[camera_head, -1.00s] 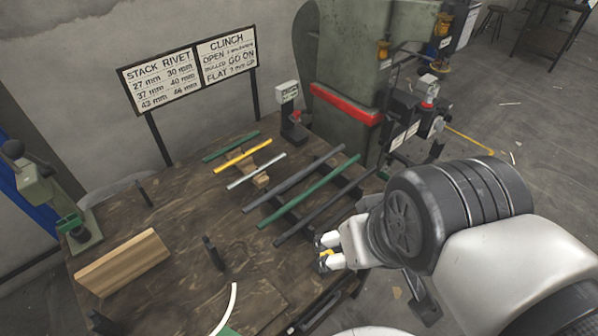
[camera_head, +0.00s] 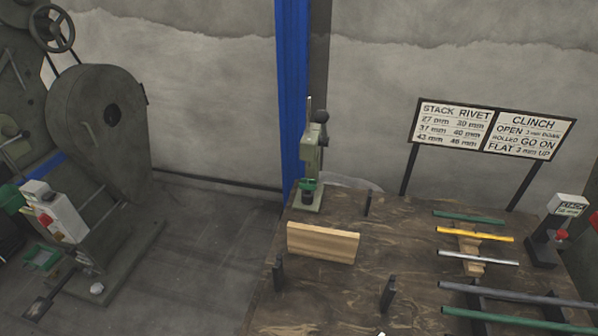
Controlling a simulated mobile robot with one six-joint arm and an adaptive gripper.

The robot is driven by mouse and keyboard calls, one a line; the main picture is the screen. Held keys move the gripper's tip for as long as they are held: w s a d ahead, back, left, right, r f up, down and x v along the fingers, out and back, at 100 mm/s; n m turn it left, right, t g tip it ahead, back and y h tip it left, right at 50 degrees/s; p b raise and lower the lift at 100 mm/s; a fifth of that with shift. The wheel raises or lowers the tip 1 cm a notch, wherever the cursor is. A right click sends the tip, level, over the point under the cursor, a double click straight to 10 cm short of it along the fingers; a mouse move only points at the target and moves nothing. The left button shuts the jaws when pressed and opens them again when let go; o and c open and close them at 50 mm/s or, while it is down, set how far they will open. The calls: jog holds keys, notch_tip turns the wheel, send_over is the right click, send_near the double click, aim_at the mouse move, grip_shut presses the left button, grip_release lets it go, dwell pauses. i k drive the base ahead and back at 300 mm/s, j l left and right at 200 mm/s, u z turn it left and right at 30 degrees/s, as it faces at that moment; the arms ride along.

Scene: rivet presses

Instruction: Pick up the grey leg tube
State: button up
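Several tubes lie across wooden and dark rests on the right of the workbench. A long grey tube (camera_head: 515,294) lies near the front right, and its right end reaches close to the picture edge. A shorter, lighter silver-grey tube (camera_head: 478,257) lies behind it. I cannot tell for certain which one is the leg tube. A long green tube (camera_head: 515,320) lies in front of the grey one. A yellow tube (camera_head: 475,234) and a short green tube (camera_head: 468,217) lie farther back.
The workbench (camera_head: 335,285) also holds a wooden block (camera_head: 323,242), small dark upright posts (camera_head: 387,294) and a green hand press (camera_head: 311,165). A sign (camera_head: 490,132) stands behind. A large press (camera_head: 100,130) is at left. The floor (camera_head: 205,240) between is clear.

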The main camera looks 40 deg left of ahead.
aim_at(446, 285)
jog(key=u, duration=1.45)
jog(key=l+u, duration=0.1)
jog(key=l, duration=0.4)
jog(key=k+l, duration=0.1)
jog(key=l, duration=0.35)
jog(key=l+u, duration=0.15)
jog(key=l, duration=0.35)
jog(key=k, duration=0.05)
